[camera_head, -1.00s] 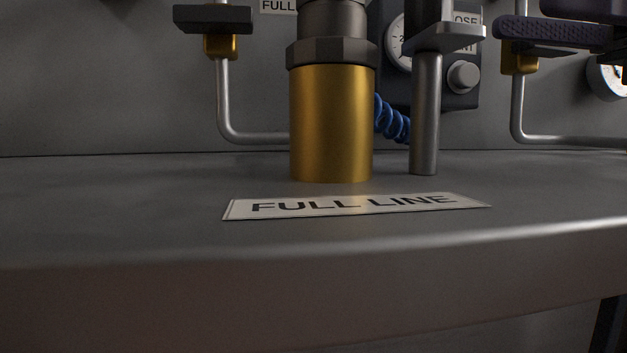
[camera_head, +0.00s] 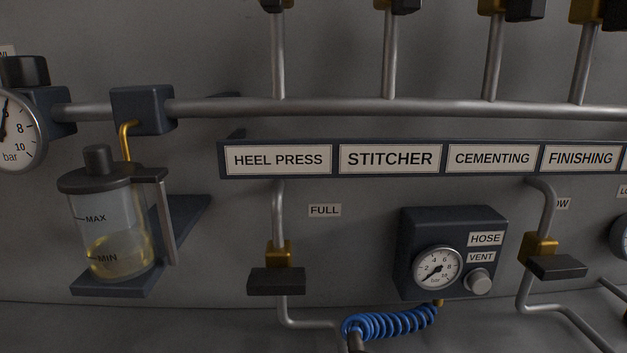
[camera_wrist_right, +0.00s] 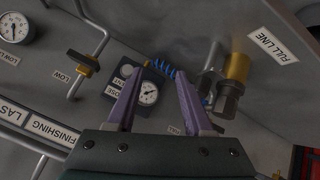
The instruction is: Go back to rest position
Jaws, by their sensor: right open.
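My right gripper (camera_wrist_right: 158,105) shows in the right wrist view with its two purple fingers spread apart and nothing between them. Beyond the fingers lie the panel with the hose gauge (camera_wrist_right: 148,93) and the blue coiled hose (camera_wrist_right: 164,68). The brass coupling (camera_wrist_right: 238,68) stands apart to the right of the fingers, by the FULL LINE label (camera_wrist_right: 273,45). Neither gripper shows in the head view, and my left gripper is in no view.
In the head view a wall pipe (camera_head: 350,107) runs above the HEEL PRESS, STITCHER, CEMENTING and FINISHING labels (camera_head: 390,158). An oil bowl (camera_head: 110,220) is at left, lever valves (camera_head: 278,282) and the hose and vent box (camera_head: 455,255) below. The blue hose (camera_head: 390,322) is at the bottom.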

